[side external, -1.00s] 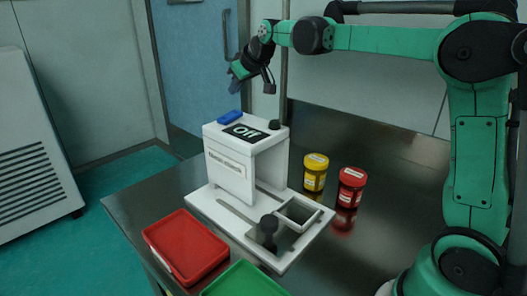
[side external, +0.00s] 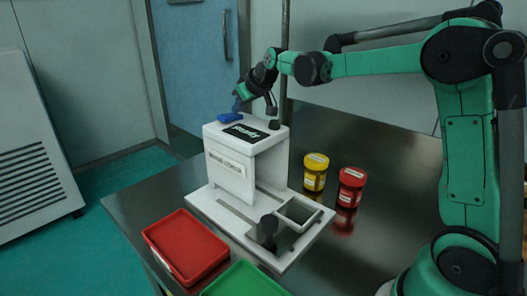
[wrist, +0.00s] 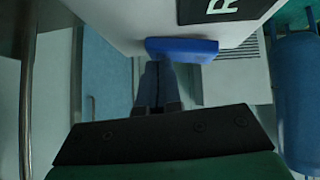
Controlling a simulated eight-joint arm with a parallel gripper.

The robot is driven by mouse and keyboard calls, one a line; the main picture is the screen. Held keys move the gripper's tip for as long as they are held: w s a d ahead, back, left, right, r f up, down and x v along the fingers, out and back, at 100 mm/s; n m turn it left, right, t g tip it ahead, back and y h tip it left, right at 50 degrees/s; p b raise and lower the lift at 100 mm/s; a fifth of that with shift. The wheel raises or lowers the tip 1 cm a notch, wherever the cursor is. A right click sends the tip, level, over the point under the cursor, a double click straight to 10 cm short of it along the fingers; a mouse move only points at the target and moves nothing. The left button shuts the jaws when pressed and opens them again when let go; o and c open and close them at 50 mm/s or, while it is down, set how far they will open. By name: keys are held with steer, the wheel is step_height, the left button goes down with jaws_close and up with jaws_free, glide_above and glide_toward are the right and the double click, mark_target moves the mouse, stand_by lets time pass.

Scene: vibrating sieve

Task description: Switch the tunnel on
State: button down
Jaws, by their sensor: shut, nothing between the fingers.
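The white tunnel (side external: 232,172) stands on the table with a dark display (side external: 252,132) on top. The display's small text seems to read "Ready"; a letter R shows in the wrist view (wrist: 222,6). A blue button (side external: 229,118) sits at the top's back left edge, and it also shows in the wrist view (wrist: 182,49). My gripper (side external: 237,108) is shut and empty, tilted down, with its fingertips at the blue button. In the wrist view the fingertips (wrist: 155,68) meet the button's edge, seemingly touching it.
A black knob (side external: 274,125) stands on the tunnel's top right. The base holds a square sieve tray (side external: 299,213) and a black handle (side external: 268,226). Yellow (side external: 315,175) and red (side external: 350,189) jars stand at right. Red (side external: 186,245) and green (side external: 243,281) trays lie in front.

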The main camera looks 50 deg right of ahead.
steer(key=shift+a, duration=0.1)
steer(key=shift+a+r, duration=0.3)
steer(key=shift+a, duration=0.35)
steer(key=r, duration=0.4)
steer(key=shift+d+r, duration=0.2)
steer(key=shift+d, duration=0.15)
steer(key=d+v, duration=0.1)
steer(key=v, duration=0.8)
steer(key=shift+s+d, duration=0.35)
steer(key=shift+r, duration=0.15)
steer(key=s+a+f+g, duration=0.1)
steer(key=s+a+f, duration=0.4)
steer(key=s+f, duration=0.2)
steer(key=s+a+f+g, duration=0.1)
steer(key=s+a+f, duration=0.5)
steer(key=f, duration=0.4)
steer(key=shift+s+f+y, duration=0.25)
steer(key=shift+s+y, duration=0.15)
steer(key=shift+s, duration=0.4)
